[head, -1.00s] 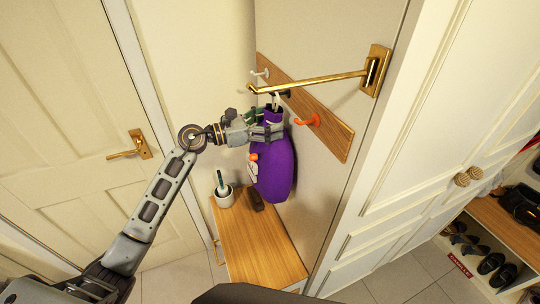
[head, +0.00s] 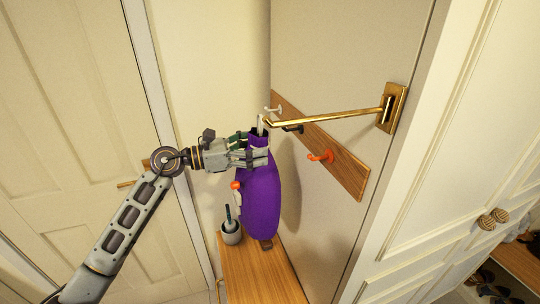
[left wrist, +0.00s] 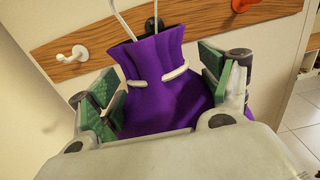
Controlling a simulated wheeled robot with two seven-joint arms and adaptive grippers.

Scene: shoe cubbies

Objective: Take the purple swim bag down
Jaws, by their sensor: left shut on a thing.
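The purple swim bag (head: 261,200) hangs upright from my left gripper (head: 257,157), which is shut on its gathered neck. In the left wrist view the bag (left wrist: 160,85) sits between the green-padded fingers of my left gripper (left wrist: 160,95). A white cord (left wrist: 121,19) rises from its neck. A black hook (left wrist: 152,27) is close behind the bag's top, and it also shows in the head view (head: 293,128). I cannot tell whether the cord is still around that hook. My right gripper is not in view.
The wooden rail (head: 343,172) also carries an orange hook (head: 321,156) and a white hook (head: 272,109). A brass arm (head: 330,116) juts out just above the bag. Below is a wooden cabinet top (head: 262,277) with a grey cup (head: 231,233).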

